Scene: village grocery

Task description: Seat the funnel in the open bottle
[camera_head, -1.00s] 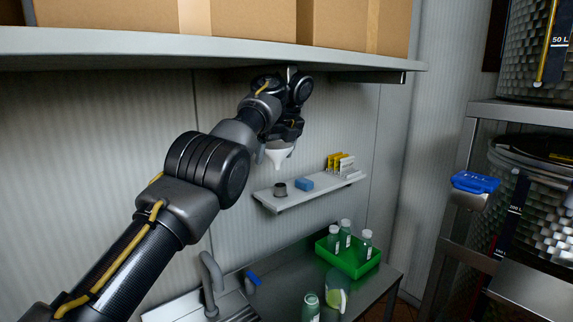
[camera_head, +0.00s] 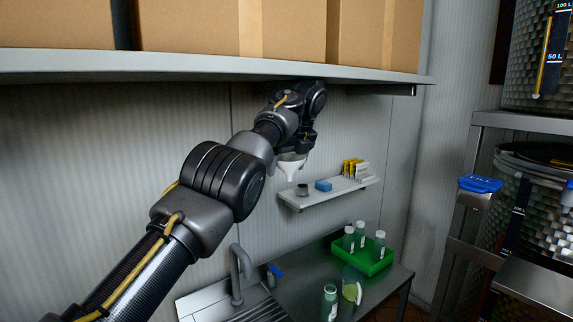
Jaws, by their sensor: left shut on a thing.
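My left gripper (camera_head: 292,153) is shut on the white funnel (camera_head: 290,169) and holds it spout down in the air, in front of the wall and just left of the small wall shelf. The fingers are small and partly hidden by the wrist. A green bottle (camera_head: 329,303) stands upright on the counter, below and to the right of the funnel; it looks uncapped, and the funnel is well clear of it. My right gripper is not in view.
A cup-like jug (camera_head: 352,290) with yellow-green content stands right beside the bottle. A green crate (camera_head: 370,268) holds several white-capped bottles. The wall shelf (camera_head: 330,194) carries small items. A tap (camera_head: 236,270) rises from the sink. A large shelf (camera_head: 200,67) with boxes overhangs my arm.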

